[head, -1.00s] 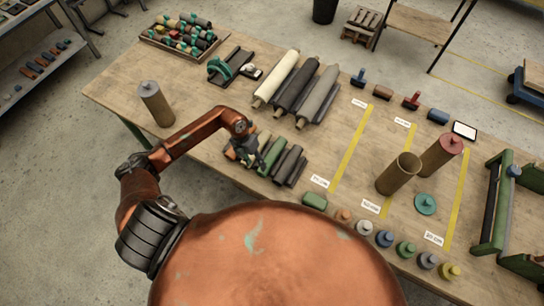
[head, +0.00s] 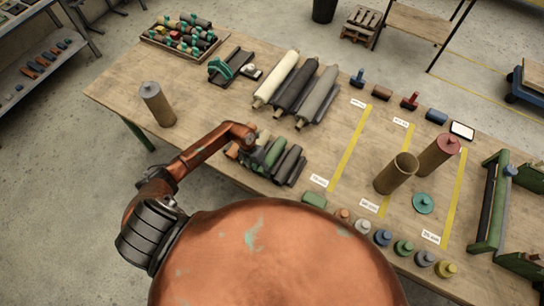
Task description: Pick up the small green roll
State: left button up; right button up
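The small green roll (head: 273,155) lies on the workbench among a row of short rolls, in the middle of the head view. A cream roll (head: 262,138) is on its left, and dark grey rolls (head: 290,164) are on its right. My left gripper (head: 245,155) is low at the left end of this row, close beside the green roll. My wrist and the rolls hide most of its fingers, so I cannot tell whether it is open or touches the green roll. My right gripper is not in view.
Long cream, black and grey rolls (head: 318,95) lie behind. A brown upright roll (head: 157,104) stands at the left. Two tall brown rolls (head: 396,174) stand at the right near yellow tape lines. A crate of small rolls (head: 145,38) is at the back left.

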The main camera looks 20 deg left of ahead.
pick_arm(q)
jog(key=c, duration=1)
grip_shut()
jog(key=shift+w+r, duration=0.1)
jog(key=shift+r, duration=0.1)
